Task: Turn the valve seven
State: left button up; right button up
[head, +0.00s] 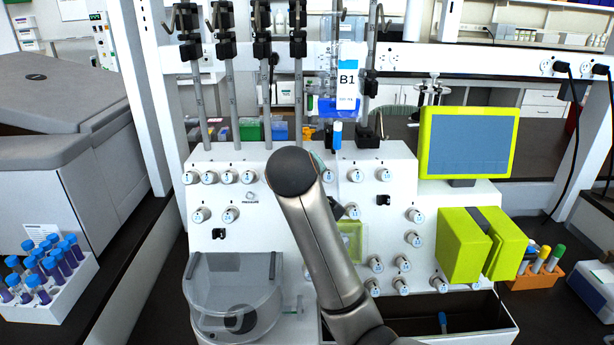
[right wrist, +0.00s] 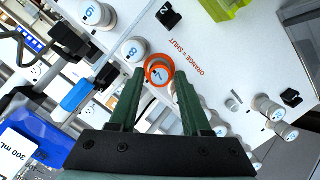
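In the right wrist view, a white round valve knob with an orange ring (right wrist: 159,71) sits on the white panel; its number is too small to read surely. The knobs marked 8 (right wrist: 134,51) and 9 (right wrist: 97,13) line up beyond it. My right gripper (right wrist: 159,78) is open, its two green fingers apart, with the ringed knob between the fingertips in the picture. I cannot tell whether they touch it. In the head view, my right arm hides most of the gripper and part of the knob row. My left gripper is not in view.
The cell processor (head: 262,222) carries several other white knobs close by. A bag marked B1 (head: 347,90) hangs above the panel. A yellow-green screen (head: 467,142) and block (head: 463,247) stand at right, a clear round container (head: 236,290) at lower left. A tube rack (head: 50,300) is far left.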

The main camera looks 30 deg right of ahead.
jog(key=shift+o, duration=0.9)
jog(key=v, duration=1.2)
jog(key=shift+s+r, duration=0.15)
jog(key=shift+s, duration=0.05)
